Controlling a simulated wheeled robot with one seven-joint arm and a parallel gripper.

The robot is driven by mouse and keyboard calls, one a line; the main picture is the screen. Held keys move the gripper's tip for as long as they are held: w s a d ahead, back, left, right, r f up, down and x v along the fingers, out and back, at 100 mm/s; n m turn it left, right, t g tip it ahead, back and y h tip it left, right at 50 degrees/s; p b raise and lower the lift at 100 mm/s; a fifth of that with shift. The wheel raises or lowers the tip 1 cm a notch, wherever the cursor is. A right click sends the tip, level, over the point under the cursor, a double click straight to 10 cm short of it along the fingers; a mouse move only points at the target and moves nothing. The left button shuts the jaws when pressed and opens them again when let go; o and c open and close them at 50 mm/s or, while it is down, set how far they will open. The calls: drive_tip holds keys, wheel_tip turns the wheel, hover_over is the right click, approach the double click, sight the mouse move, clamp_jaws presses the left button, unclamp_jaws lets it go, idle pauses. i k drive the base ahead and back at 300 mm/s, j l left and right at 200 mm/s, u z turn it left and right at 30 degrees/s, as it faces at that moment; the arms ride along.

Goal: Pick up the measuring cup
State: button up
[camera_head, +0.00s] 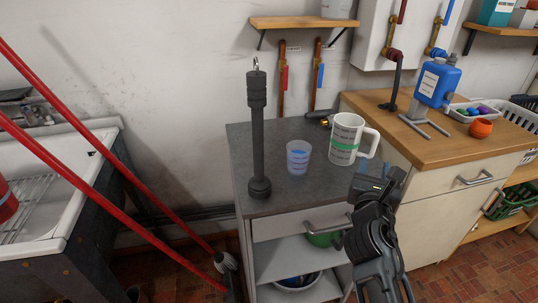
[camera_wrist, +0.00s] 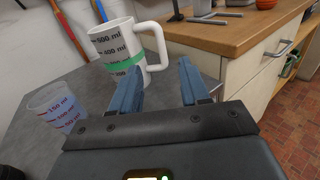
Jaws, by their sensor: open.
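A white measuring mug (camera_head: 343,143) with a green band, dark ml markings and a handle on its right stands upright on the grey cabinet top. It also shows in the wrist view (camera_wrist: 110,47). A smaller translucent, bluish cup (camera_head: 298,158) stands upright to its left; its ml markings show in the wrist view (camera_wrist: 56,108). My gripper (camera_head: 382,178) is at the cabinet's right front side, apart from both cups. In the wrist view my gripper (camera_wrist: 158,80) has its blue fingers spread, with nothing held between them; the mug's handle is beyond them.
A tall dark post-like object (camera_head: 257,135) stands left of the cups. A black item (camera_head: 319,116) lies behind them. A wooden counter (camera_head: 455,150) rises to the right, holding a blue dispenser (camera_head: 438,82) and an orange pot (camera_head: 481,128). Red poles (camera_head: 110,155) cross at left.

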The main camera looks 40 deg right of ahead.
sight(298, 152)
drive_tip(key=i+j+z, duration=0.1)
drive_tip(key=j+z, duration=0.45)
drive_tip(key=z, duration=0.15)
drive_tip(key=j+z, duration=0.35)
drive_tip(key=i+l, duration=0.05)
